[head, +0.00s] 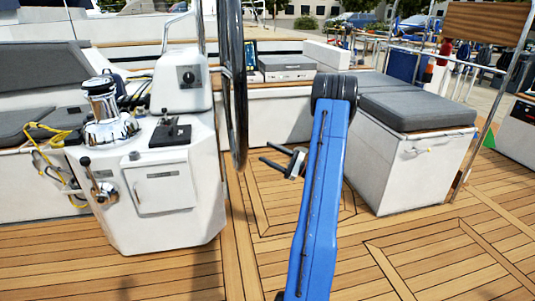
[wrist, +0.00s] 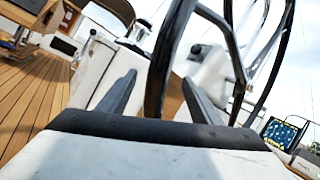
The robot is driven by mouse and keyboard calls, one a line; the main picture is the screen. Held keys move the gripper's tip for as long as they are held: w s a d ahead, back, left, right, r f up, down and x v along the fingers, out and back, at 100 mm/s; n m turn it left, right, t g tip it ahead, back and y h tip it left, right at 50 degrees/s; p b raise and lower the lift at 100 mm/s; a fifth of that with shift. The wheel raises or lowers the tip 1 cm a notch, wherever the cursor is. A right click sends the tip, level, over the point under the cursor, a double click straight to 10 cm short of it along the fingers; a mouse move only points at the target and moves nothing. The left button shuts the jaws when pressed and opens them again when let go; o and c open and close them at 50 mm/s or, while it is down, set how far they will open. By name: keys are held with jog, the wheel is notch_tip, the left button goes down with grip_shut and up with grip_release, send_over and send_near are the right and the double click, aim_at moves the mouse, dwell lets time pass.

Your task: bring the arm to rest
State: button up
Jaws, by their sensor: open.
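My blue arm (head: 318,190) reaches up from the bottom of the head view and bends at a dark joint near the top. My gripper (head: 264,152) sticks out to the left of the arm, over the teak deck. Its two fingers are apart and nothing is between them. In the wrist view the gripper (wrist: 160,76) also shows open, with the two dark fingers spread. The dark rim of the steering wheel (head: 236,90) stands left of the gripper in the head view. The wheel rim (wrist: 163,60) crosses behind the finger gap in the wrist view.
A white console (head: 200,215) with a winch (head: 101,100) and levers stands at the left. A grey-cushioned bench (head: 425,165) is right of my arm. A grey box (head: 287,68) sits on the ledge behind. The front right deck (head: 440,255) is clear.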

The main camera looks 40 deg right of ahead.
dwell(0.4)
jog(key=s+a+r+n+g+y, duration=0.1)
jog(key=a+r+n+g, duration=0.25)
jog(key=a, duration=0.55)
jog(key=a+r+n+g+y, duration=0.1)
jog(key=a+r+n+g, duration=0.15)
jog(key=a+g, duration=0.45)
jog(key=s+a+r+n+g+y, duration=0.1)
jog(key=a+r+n+g+y, duration=0.15)
jog(key=a, duration=0.95)
jog(key=s+a+n+g+h, duration=0.4)
jog(key=s+a+n+h, duration=0.15)
jog(key=s+a, duration=0.6)
jog(key=s+a+n+t+h, duration=0.1)
jog(key=s+n+h, duration=0.4)
jog(key=s, duration=0.3)
jog(key=s+a+r+n+t+h, duration=0.1)
jog(key=s+n+h, duration=0.4)
jog(key=s, duration=0.4)
jog(key=shift+a+r+n+t, duration=0.3)
jog(key=shift+a+n+t, duration=0.1)
jog(key=shift+n, duration=0.1)
